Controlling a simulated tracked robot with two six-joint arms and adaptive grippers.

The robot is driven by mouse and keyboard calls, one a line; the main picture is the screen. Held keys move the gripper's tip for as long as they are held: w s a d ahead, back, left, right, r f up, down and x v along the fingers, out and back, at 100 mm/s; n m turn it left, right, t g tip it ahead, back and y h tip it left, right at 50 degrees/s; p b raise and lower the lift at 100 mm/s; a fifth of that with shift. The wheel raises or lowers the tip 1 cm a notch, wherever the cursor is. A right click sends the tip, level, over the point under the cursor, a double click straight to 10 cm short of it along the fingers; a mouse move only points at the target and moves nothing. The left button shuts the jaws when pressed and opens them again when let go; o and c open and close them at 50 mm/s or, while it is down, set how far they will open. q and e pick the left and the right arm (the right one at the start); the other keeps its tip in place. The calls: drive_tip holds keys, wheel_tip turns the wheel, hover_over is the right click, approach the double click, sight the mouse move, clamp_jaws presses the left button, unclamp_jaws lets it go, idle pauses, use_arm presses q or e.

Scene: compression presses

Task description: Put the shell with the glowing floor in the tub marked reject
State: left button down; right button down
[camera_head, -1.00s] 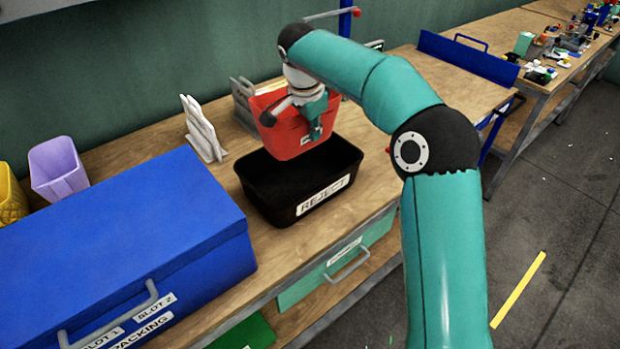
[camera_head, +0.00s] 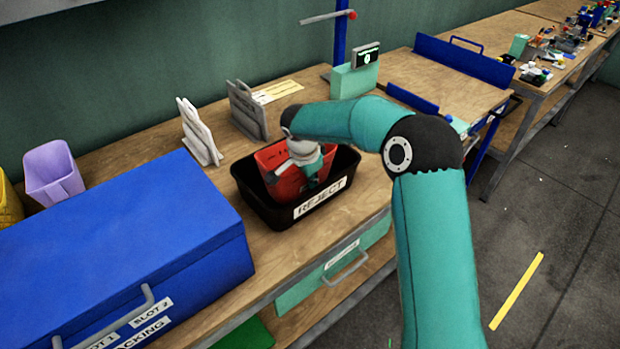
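A red shell (camera_head: 285,184) is down inside the black tub marked REJECT (camera_head: 322,203), its upper rim level with or a little above the tub's far rim. Its floor is hidden, so I cannot see a glow. My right gripper (camera_head: 312,180) reaches down at the shell's near right side, and its fingers appear to be on the shell's wall. The gripper's tips are small and partly hidden, but it looks shut on the wall. A lilac shell (camera_head: 53,172) and a yellow shell (camera_head: 9,203) stand at the far left behind the blue box. My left gripper is not in view.
A large blue box (camera_head: 130,235) marked PACKING stands left of the tub. White (camera_head: 199,133) and grey (camera_head: 246,108) upright racks stand behind the tub. A green device with a display (camera_head: 355,78) is at the back. Bare wood lies right of the tub.

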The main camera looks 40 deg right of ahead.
drive_tip(key=shift+f, duration=0.1)
drive_tip(key=c, duration=1.3)
unclamp_jaws()
drive_tip(key=shift+r, duration=0.2)
drive_tip(key=v, duration=1.2)
